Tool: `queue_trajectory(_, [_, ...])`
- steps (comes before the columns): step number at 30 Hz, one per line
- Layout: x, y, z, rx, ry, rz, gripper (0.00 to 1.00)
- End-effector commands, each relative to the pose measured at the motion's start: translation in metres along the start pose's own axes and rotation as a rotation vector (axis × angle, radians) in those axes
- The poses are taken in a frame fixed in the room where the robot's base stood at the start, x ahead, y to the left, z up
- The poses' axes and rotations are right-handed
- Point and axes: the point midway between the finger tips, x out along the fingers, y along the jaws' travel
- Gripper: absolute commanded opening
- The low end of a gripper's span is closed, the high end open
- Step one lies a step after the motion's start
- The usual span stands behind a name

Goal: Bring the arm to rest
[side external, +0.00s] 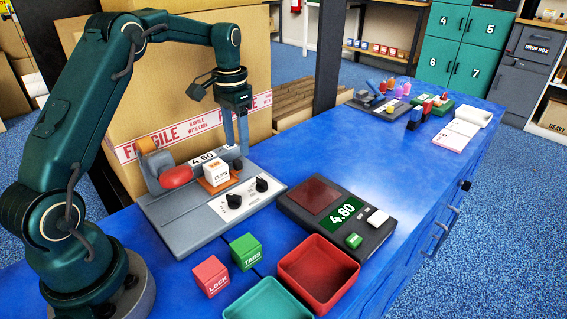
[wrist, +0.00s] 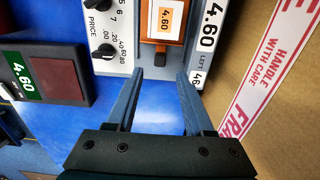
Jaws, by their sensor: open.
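My gripper (side external: 236,146) hangs with its fingers pointing down in the side view, behind the grey price machine and near the big carton. In the wrist view the two fingers of my gripper (wrist: 161,78) are apart, with only blue counter between them. The grey price machine (side external: 181,217) has two black knobs and a 4.60 sign. A small white box marked CLIPS (side external: 217,172) sits on its orange plate, apart from my fingers. The wrist view shows this box (wrist: 165,18) with an orange label on top, beyond the fingertips.
The big carton (side external: 185,80) with FRAGILE tape stands close behind my gripper. A dark scale (side external: 336,213) showing 4.60, a red block (side external: 211,276), a green block (side external: 246,252), a red tray (side external: 318,262) and a teal tray (side external: 268,301) stand in front. The counter's middle right is clear.

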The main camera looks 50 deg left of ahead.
Motion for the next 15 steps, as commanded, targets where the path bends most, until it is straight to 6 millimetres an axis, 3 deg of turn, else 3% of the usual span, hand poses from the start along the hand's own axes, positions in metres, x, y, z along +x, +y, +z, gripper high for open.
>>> queue_trajectory(4, [-0.009, 0.0, 0.0, 0.0, 0.002, 0.0, 0.53])
queue_trajectory(13, [-0.01, 0.002, -0.001, 0.006, 0.002, -0.001, 0.53])
queue_trajectory(15, [-0.019, 0.006, -0.004, 0.018, 0.025, -0.011, 0.53])
